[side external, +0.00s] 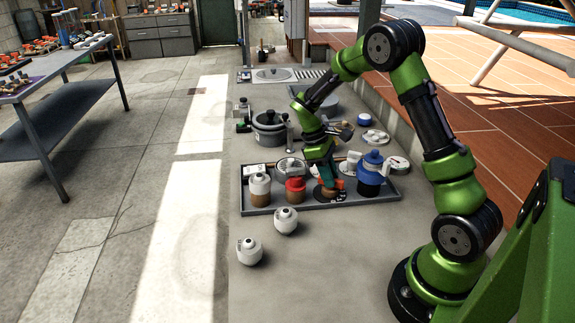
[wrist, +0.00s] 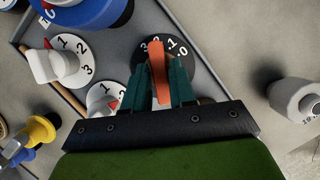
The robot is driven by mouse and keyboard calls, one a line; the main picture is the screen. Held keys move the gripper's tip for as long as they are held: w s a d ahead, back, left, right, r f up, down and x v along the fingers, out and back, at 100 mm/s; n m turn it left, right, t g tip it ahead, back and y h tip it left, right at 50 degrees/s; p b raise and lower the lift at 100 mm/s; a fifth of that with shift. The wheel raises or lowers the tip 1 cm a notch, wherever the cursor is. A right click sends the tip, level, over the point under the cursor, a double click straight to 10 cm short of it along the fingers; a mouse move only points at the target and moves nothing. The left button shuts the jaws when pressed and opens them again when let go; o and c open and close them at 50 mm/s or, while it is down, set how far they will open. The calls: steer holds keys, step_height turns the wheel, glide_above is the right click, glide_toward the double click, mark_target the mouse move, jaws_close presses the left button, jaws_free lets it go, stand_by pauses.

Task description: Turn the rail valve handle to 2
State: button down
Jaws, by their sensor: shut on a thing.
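My gripper (wrist: 160,62) has its teal fingers shut on an orange handle (wrist: 157,72), one finger on each side. The handle stands over a black dial (wrist: 181,63) with white numbers. Its far end lies among the numbers, left of the 1 and 0 and close to the 3 and partly covered 2; I cannot tell the exact reading. In the side view my gripper (side external: 326,184) reaches down to this valve at the front of a grey tray (side external: 325,207). The fingers hide much of the handle there.
A white dial (wrist: 82,46) with a white handle and a smaller white dial (wrist: 97,91) sit close left. In the side view, a blue-topped valve (side external: 372,170) stands right and a red-topped jar (side external: 295,190) left. Two white-grey pieces (side external: 249,251) (side external: 286,220) lie before the tray.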

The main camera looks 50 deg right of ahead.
steer(key=c, duration=1.1)
jaws_free()
steer(key=shift+r, duration=0.1)
steer(key=v, duration=1.6)
steer(key=shift+w+r, duration=0.1)
steer(key=shift+r, duration=0.3)
